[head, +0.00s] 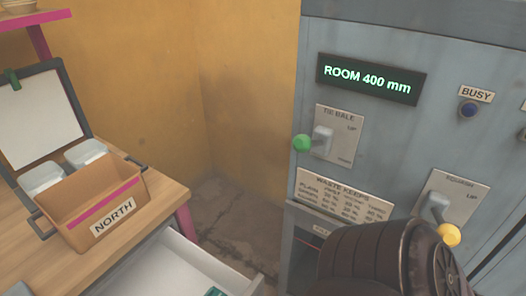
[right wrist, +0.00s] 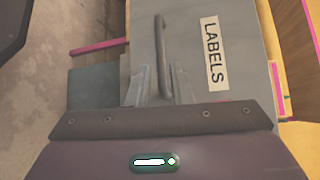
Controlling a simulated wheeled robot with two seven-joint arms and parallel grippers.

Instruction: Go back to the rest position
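My right gripper (right wrist: 158,78) shows in the right wrist view with its two grey fingers apart. A grey drawer front with a LABELS plate (right wrist: 214,53) lies beyond the fingers. Its bar handle (right wrist: 161,50) appears between and beyond the fingertips; I cannot tell whether they touch it. In the head view a dark arm part of mine (head: 370,262) fills the lower right, and no gripper shows there. My left gripper is in neither view.
A grey press cabinet (head: 440,130) with a ROOM 400 mm display (head: 370,79), green-knobbed lever (head: 302,143) and yellow-knobbed lever (head: 449,235) stands at right. A NORTH box (head: 128,190) sits on the wooden bench (head: 160,190). An open white drawer (head: 175,262) juts out below.

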